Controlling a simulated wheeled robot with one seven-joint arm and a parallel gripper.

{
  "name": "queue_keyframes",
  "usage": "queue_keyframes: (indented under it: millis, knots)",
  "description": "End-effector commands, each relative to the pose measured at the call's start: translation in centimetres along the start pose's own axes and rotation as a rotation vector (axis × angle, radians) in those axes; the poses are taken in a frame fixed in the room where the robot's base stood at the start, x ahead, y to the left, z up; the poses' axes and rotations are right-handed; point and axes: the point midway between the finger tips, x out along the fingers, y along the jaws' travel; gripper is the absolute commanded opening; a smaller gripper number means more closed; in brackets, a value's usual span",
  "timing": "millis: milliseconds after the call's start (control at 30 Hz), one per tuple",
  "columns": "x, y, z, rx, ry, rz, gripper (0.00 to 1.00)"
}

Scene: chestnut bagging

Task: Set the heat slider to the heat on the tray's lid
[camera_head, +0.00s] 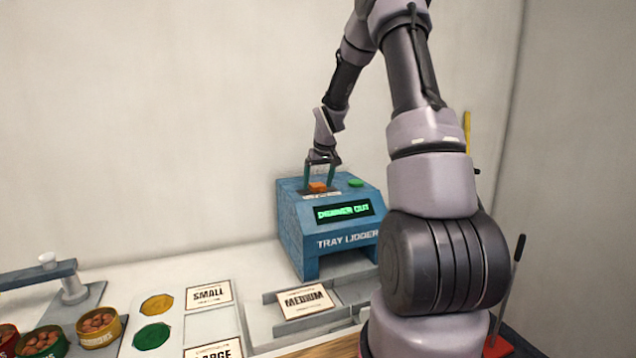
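The blue tray lidder (297,240) stands against the back wall. Its green display (344,211) seems to read "DRAWER OUT". An orange knob (318,187), apparently the heat slider, sits on its sloped top. My gripper (320,187) points down over it, its two teal fingers apart on either side of the knob. A small gap seems to show at the right finger; contact cannot be told. The lidder's drawer (268,299) is out in front. In it lies a tray with a lid labelled "MEDIUM" (306,300); the lid's smaller print is too small to read.
A green button (355,183) is right of the knob on the lidder. Cards marked "SMALL" (208,294) and "LARGE" (214,351) lie on the white counter at left. Tins of chestnuts (99,327) stand at far left. My arm hides the lidder's right side.

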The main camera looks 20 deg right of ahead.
Motion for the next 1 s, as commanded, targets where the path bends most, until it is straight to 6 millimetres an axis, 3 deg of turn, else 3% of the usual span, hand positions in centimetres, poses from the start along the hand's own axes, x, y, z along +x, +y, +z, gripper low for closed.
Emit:
queue_keyframes:
  millis: [33,200,233,433,700,1000]
  knots:
    - [0.0,0.0,0.0,0.000,0.000,0.000,0.71]
    - [0.0,0.0,0.0,0.000,0.000,0.000,0.06]
    - [0.0,0.0,0.0,0.000,0.000,0.000,0.00]
    - [0.0,0.5,0.0,0.001,-0.001,0.001,0.00]
    - [0.0,4.3,0.1,0.003,-0.002,0.000,0.00]
    - [0.0,4.6,0.1,0.000,-0.001,0.002,0.00]
